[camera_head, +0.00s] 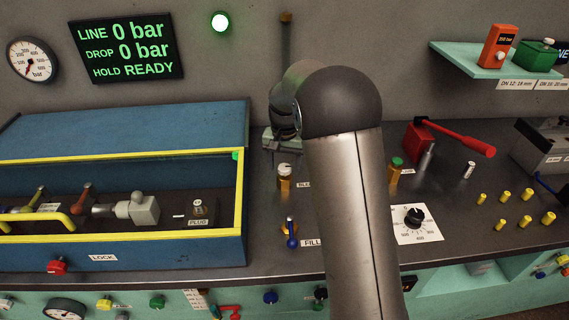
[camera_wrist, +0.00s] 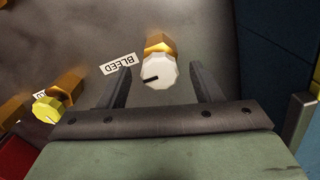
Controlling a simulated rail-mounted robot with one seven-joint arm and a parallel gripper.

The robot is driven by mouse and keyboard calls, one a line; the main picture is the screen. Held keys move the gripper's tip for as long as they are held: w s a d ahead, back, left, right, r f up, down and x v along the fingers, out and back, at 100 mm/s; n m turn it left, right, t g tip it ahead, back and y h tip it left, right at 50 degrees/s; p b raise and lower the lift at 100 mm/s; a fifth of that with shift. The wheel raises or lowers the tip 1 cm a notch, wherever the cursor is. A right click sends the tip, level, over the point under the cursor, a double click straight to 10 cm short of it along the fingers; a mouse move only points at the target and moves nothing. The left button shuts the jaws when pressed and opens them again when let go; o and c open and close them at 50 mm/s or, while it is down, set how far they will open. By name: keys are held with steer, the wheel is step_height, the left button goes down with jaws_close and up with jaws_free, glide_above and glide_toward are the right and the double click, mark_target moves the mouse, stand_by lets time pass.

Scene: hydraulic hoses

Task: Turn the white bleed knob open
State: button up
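The white bleed knob (camera_head: 285,169) sits on a brass valve body on the dark bench, right of the blue box. In the wrist view the knob (camera_wrist: 158,72) shows a dark pointer line toward the left, and the BLEED label (camera_wrist: 118,64) appears upside down beside it. My gripper (camera_wrist: 160,70) is open, with one finger on each side of the knob and a visible gap on both sides. No contact shows. In the head view my arm hides part of the label, and I cannot make out the fingers.
A blue valve handle (camera_head: 291,232) by the FILL label stands in front of the knob. The yellow-rimmed blue box (camera_head: 243,200) is close on the left. A yellow knob (camera_wrist: 47,108) sits beside the gripper in the wrist view. The display (camera_head: 125,45) reads line 0 bar, drop 0 bar, hold ready.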

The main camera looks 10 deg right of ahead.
mark_target(284, 167)
step_height(284, 167, up, 17)
steer(key=shift+r, duration=0.2)
stand_by(0.5)
steer(key=s+f+n, duration=0.1)
steer(key=s+f, duration=0.3)
steer(key=s, duration=0.7)
steer(key=s+f+n, duration=0.2)
steer(key=s+f, duration=0.2)
steer(key=s, duration=0.7)
steer(key=s+f+n, duration=0.2)
steer(key=s+f, duration=0.3)
steer(key=s, duration=0.6)
steer(key=shift+s+a, duration=0.25)
steer(key=shift+s, duration=0.15)
